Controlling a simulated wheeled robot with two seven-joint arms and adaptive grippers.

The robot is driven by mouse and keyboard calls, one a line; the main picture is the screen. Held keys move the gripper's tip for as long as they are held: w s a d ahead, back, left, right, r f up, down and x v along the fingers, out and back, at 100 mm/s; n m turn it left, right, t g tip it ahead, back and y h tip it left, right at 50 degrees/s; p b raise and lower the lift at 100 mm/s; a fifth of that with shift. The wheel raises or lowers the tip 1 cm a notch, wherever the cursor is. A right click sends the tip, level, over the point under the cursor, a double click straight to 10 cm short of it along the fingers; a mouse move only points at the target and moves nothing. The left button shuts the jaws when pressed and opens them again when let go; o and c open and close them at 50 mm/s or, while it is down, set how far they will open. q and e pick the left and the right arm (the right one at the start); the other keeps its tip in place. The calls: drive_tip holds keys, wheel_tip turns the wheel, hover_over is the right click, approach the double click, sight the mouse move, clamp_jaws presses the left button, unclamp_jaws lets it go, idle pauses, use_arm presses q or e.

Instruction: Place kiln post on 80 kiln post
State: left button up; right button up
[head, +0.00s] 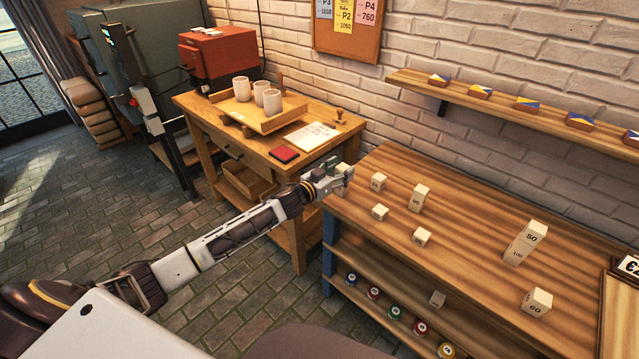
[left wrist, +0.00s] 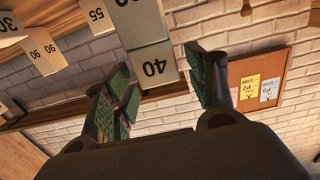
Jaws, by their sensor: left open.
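My left gripper (head: 341,180) is at the far left corner of the wooden table (head: 470,215). In the left wrist view, which is upside down, its green-padded fingers (left wrist: 165,92) are open on either side of a pale kiln post marked 40 (left wrist: 152,65). A gap shows on the right side of that post; contact on the left is unclear. Another pale block (left wrist: 138,22) lines up with the 40 post on its lower side, and the two look stacked. No number is readable on that block, so I cannot tell whether it is the 80 post. My right gripper is not in view.
Several small posts (head: 420,197) stand nearby on the table. A 50 post (head: 530,232) sits on a 100 post (head: 515,252), and a 60 post (head: 537,302) stands near the front. A side table (head: 335,140) holds a tray of cups. The middle of the table is clear.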

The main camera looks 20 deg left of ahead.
use_arm(q)
drive_tip(key=shift+v, duration=1.1)
drive_tip(key=shift+s+a, duration=0.2)
drive_tip(key=shift+s, duration=0.3)
approach(339, 170)
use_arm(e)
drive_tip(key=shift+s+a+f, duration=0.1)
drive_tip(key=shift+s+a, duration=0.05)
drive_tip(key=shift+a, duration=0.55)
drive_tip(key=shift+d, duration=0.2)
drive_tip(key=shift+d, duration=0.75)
